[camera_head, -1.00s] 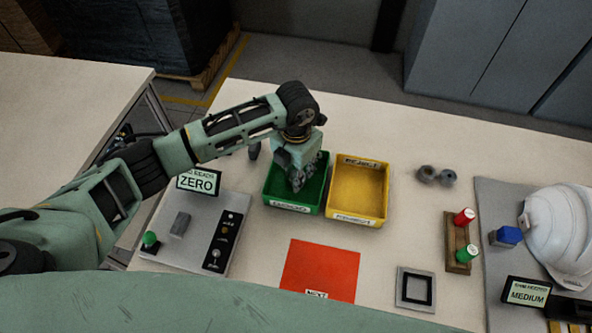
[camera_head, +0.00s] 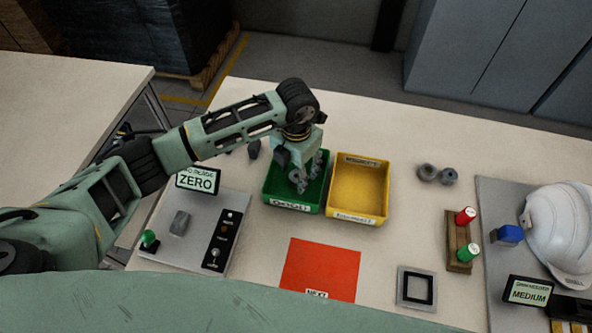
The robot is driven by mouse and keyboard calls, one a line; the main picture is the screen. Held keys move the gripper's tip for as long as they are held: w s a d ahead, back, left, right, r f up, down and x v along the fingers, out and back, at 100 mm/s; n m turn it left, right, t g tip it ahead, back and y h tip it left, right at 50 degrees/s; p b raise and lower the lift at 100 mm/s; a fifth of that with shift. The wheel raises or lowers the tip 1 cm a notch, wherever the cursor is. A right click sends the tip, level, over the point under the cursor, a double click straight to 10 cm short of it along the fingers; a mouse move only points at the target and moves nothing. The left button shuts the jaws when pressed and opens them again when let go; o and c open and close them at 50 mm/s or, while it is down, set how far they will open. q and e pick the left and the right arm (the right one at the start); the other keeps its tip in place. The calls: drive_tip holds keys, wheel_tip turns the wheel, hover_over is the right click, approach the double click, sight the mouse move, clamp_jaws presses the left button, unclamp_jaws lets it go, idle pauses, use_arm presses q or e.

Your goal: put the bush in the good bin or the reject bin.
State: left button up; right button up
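The green bin (camera_head: 285,208) has a front label that seems to read GOOD. The yellow bin (camera_head: 358,187) stands against its right side, with a label too blurred to read surely. My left gripper (camera_head: 307,173) points down into the green bin, its fingers spread apart. I cannot make out a bush between the fingers or on the bin floor, which the gripper partly hides. Two grey round parts, likely bushes (camera_head: 427,173), lie on the table right of the yellow bin. Another dark grey piece (camera_head: 254,149) lies behind the green bin, partly hidden by my arm. My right gripper is out of view.
A grey panel with a ZERO display (camera_head: 197,181) and a grey block (camera_head: 180,223) is at left. A red mat (camera_head: 320,268) lies in front of the bins. A square frame (camera_head: 416,289), marker stand (camera_head: 458,242) and white helmet (camera_head: 562,235) are to the right.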

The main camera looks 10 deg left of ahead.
use_arm(q)
wheel_tip(320, 180, up, 11)
drive_tip(key=shift+r, duration=0.15)
